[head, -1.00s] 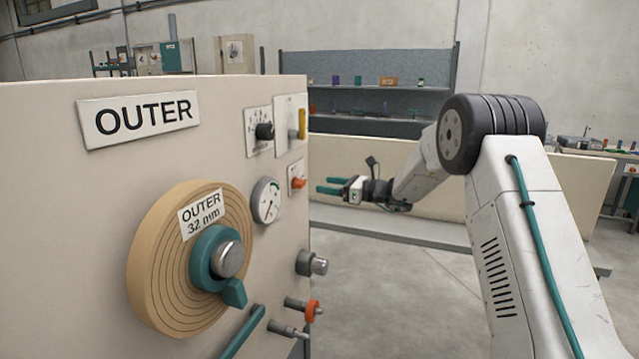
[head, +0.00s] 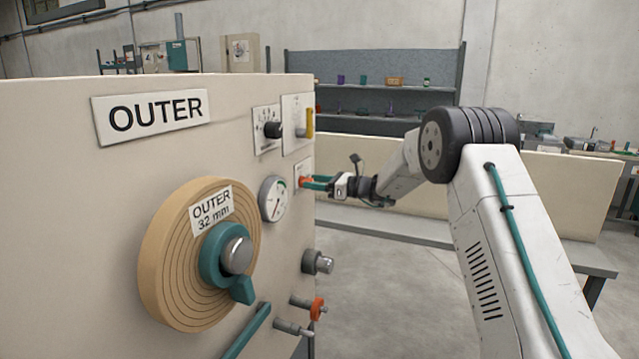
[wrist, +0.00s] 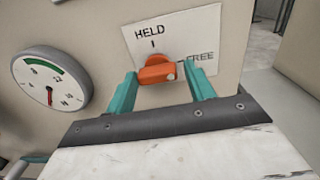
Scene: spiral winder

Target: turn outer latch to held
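The outer latch is an orange knob (wrist: 157,72) on a white plate (wrist: 192,24) marked HELD at the top and FREE at the right. Its long body lies roughly level in the wrist view, with a pale dot at its right end, toward FREE. In the head view the latch (head: 306,182) is at the right edge of the OUTER panel. My gripper (head: 318,183) reaches it from the right. In the wrist view the gripper's (wrist: 160,70) teal fingers stand apart, one on each side of the knob. I cannot tell whether either finger touches it.
A round gauge (wrist: 50,80) sits left of the latch. Above the latch in the head view are a black knob (head: 272,130) and a yellow handle (head: 309,123). The wound roll (head: 165,265) and a grey knob (head: 317,262) are lower. Open floor lies right of the panel.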

